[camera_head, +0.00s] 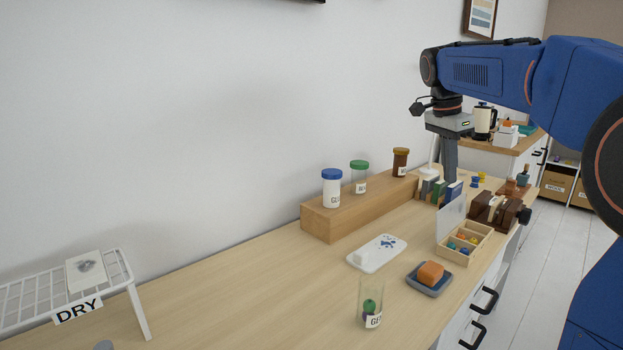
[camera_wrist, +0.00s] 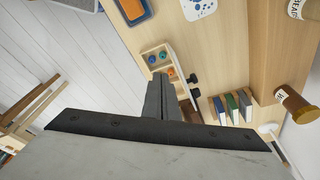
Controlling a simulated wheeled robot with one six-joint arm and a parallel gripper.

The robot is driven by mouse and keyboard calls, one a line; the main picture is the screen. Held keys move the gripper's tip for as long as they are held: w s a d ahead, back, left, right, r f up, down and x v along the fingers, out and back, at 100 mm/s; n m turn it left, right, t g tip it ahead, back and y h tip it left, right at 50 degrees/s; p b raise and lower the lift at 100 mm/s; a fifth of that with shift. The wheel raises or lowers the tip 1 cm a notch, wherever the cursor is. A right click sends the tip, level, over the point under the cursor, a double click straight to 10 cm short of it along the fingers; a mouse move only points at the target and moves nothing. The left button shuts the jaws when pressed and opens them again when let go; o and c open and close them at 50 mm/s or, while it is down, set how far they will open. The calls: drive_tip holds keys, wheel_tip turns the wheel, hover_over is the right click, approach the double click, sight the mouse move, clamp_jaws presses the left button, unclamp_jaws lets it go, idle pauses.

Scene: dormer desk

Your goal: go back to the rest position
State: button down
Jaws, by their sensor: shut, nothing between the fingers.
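My gripper (camera_head: 449,178) points down above the far part of the desk, by the row of small books (camera_head: 432,190). Its fingers are together with nothing between them. In the wrist view the closed fingers (camera_wrist: 160,88) show over the edge of the wooden compartment box (camera_wrist: 147,48). In the head view my arm reaches in from the right, raised above the desk.
The desk (camera_head: 230,290) holds a wooden riser (camera_head: 335,220) with several jars, a glass jar (camera_head: 370,300), an orange block (camera_head: 431,273) on a grey dish and a white board (camera_head: 365,262). A white rack (camera_head: 140,310) labelled DRY stands left.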

drive_tip(key=s+a+f+n+t, duration=0.1)
drive_tip(key=s+f+n, duration=0.4)
drive_tip(key=s+f, duration=0.3)
drive_tip(key=s+a+f+n+t+y, duration=0.1)
drive_tip(key=s+f+n, duration=0.4)
drive_tip(key=s, duration=0.9)
drive_tip(key=s+a+f+n+t+y, duration=0.1)
drive_tip(key=s+a+f+n+t, duration=0.1)
drive_tip(key=s+f+n, duration=0.4)
drive_tip(key=s+a+f, duration=0.1)
drive_tip(key=s+f, duration=0.3)
drive_tip(key=s, duration=0.1)
drive_tip(key=shift+s+a+f+t, duration=0.25)
drive_tip(key=shift+s+f+t, duration=0.05)
drive_tip(key=shift+f, duration=0.05)
